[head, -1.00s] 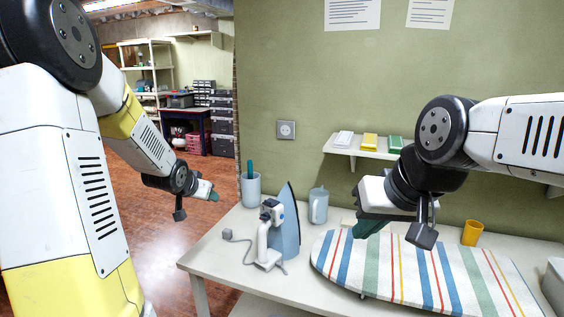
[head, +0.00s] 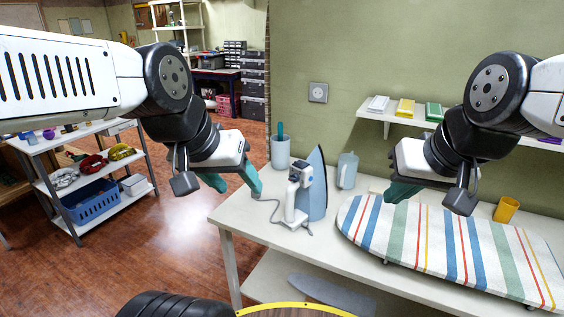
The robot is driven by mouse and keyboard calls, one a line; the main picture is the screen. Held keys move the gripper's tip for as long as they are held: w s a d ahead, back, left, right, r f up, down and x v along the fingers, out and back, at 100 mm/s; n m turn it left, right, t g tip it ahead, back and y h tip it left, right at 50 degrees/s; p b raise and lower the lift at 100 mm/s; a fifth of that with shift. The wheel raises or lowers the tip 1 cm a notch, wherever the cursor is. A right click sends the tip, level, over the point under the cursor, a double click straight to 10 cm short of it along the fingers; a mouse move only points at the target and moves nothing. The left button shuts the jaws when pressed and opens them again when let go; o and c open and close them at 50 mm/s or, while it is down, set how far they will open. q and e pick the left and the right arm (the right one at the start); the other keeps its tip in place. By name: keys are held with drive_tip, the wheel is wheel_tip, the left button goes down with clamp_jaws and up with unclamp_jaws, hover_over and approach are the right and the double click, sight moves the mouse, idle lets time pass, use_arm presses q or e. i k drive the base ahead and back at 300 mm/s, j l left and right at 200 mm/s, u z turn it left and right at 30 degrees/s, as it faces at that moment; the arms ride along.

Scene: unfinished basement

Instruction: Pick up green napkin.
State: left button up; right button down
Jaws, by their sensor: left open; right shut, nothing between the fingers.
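The green napkin (head: 434,111) appears as a small flat green piece on the white wall shelf (head: 470,124), at the right of a yellow one and a white one. My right gripper (head: 402,191) is shut and empty, over the far edge of the table, below and in front of the shelf; its arm covers part of the shelf. My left gripper (head: 236,184) is open and empty, in the air by the table's left end, far from the napkin.
A shelf cart with a blue basket (head: 91,201) stands at left. Floor between is clear.

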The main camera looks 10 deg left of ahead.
sight(434, 112)
drive_tip(key=z, duration=0.85)
